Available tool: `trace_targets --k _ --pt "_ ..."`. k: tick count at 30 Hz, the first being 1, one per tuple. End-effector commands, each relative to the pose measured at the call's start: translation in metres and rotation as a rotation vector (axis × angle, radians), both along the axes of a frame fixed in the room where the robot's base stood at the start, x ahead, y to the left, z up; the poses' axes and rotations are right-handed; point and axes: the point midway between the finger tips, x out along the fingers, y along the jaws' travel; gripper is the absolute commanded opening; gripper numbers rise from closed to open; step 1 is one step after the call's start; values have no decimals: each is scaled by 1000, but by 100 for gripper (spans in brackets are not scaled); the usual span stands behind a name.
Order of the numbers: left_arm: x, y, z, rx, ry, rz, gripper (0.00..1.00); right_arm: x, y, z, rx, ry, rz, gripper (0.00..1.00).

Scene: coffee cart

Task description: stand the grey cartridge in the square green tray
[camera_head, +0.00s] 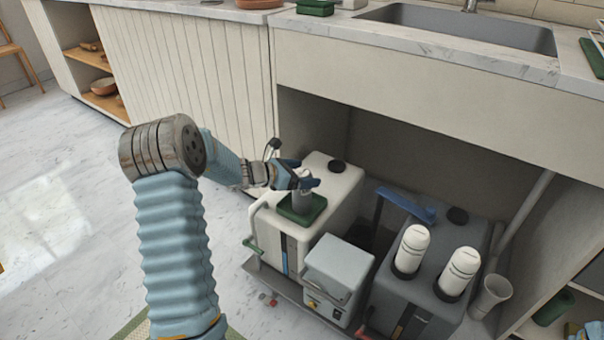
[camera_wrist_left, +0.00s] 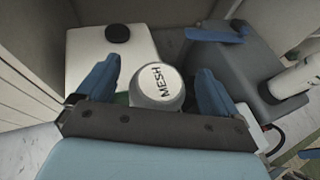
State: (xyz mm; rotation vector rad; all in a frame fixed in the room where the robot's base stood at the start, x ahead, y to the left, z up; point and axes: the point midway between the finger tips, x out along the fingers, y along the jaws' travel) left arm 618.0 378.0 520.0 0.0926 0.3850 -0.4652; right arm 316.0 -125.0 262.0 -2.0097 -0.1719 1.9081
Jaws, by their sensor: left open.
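The grey cartridge (camera_head: 303,201) stands upright in the square green tray (camera_head: 290,214) on top of the white tank, as far as the head view shows. Its round lid, marked MESH (camera_wrist_left: 158,86), faces the left wrist camera and hides most of the tray. A sliver of green tray (camera_wrist_left: 122,99) shows beside it. My left gripper (camera_head: 301,181) is open at the cartridge's top. Its blue fingers stand on either side of the lid in the wrist view (camera_wrist_left: 157,90), with a gap on each side. My right gripper is not in view.
The white tank (camera_head: 340,187) has a black cap. A grey box (camera_head: 340,262) stands in front, and a dark grey tank (camera_head: 400,295) with two white cylinders (camera_head: 411,250) (camera_head: 459,272) and a blue handle (camera_head: 406,204) stands to the right. The counter (camera_head: 420,45) overhangs behind.

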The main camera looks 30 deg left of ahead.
Motion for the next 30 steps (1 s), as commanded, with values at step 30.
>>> trace_targets --k 30 --pt "-99 50 49 0 0 0 94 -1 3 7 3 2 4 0"
